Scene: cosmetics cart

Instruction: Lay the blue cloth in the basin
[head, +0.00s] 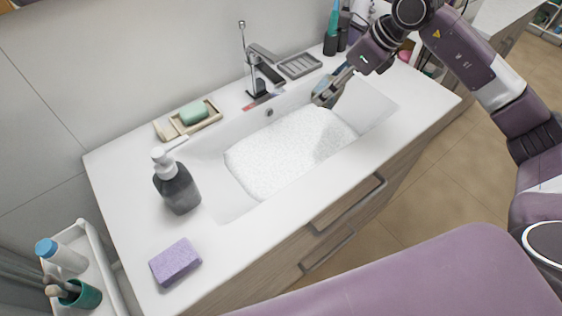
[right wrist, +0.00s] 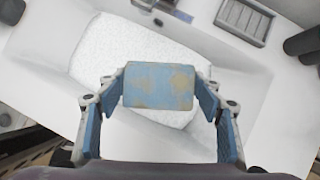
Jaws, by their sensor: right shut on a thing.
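The blue cloth (right wrist: 158,86) is a small folded block with tan patches, held between the fingertips of my right gripper (right wrist: 160,88). In the head view my right gripper (head: 327,92) hangs over the right end of the basin, with the cloth partly hidden by the fingers. The white basin (head: 370,103) is sunk in the counter and holds white foam (head: 290,150). In the right wrist view the foam (right wrist: 110,50) lies beyond the cloth. The cloth appears above the foam; I cannot tell how high. My left gripper is not in view.
A faucet (head: 258,75) stands behind the basin, with a grey ridged tray (head: 299,65) to its right. A green soap (head: 193,113) in its dish, a dark pump bottle (head: 177,185) and a purple sponge (head: 175,262) are on the left.

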